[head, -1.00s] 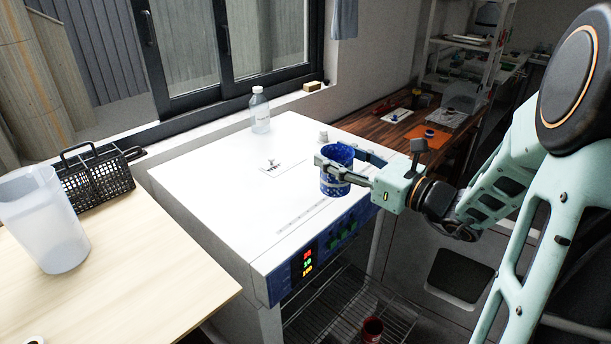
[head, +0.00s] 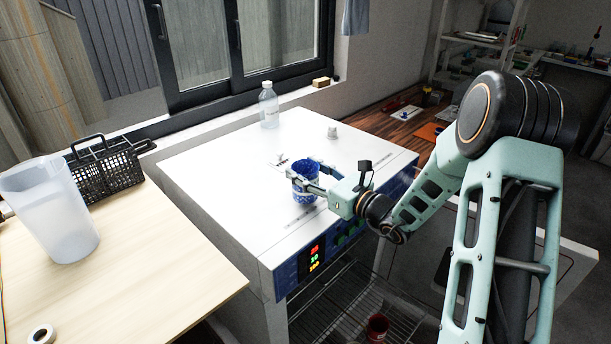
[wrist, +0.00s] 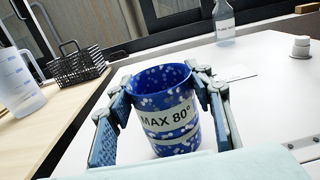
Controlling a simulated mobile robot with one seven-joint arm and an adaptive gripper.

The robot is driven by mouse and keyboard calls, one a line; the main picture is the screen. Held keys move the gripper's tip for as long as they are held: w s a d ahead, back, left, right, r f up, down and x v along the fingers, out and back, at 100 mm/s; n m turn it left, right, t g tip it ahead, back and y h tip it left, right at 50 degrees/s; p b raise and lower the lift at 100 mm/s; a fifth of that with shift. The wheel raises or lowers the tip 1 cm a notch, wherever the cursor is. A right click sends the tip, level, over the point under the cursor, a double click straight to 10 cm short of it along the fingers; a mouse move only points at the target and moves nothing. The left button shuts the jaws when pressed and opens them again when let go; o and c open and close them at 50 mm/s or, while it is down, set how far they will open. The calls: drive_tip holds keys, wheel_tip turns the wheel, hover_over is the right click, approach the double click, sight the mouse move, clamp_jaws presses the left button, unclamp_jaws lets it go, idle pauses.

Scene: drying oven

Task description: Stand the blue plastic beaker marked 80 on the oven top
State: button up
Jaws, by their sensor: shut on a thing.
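The blue speckled beaker (head: 304,184) is upright over the white oven top (head: 235,165), near its front edge. In the wrist view the beaker (wrist: 165,108) shows a pale band reading "MAX 80°". My gripper (head: 305,176) is shut on the beaker, with one finger on each side; the gripper also shows in the wrist view (wrist: 160,90). The beaker's base looks very close to the oven top; I cannot tell whether it touches.
A clear bottle (head: 269,106) and a small white knob-like piece (head: 332,132) stand on the oven top. A wooden table (head: 140,270) at left holds a plastic jug (head: 55,210) and a black wire basket (head: 108,168). A red cup (head: 377,327) sits on the lower rack. The oven top's left part is clear.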

drive_tip(key=shift+f, duration=0.75)
drive_tip(key=shift+f, duration=0.1)
drive_tip(key=shift+f, duration=0.15)
drive_tip(key=o, duration=1)
drive_tip(key=shift+r, duration=0.25)
drive_tip(key=v, duration=1.2)
drive_tip(key=shift+b, duration=0.4)
drive_tip(key=shift+r, duration=0.1)
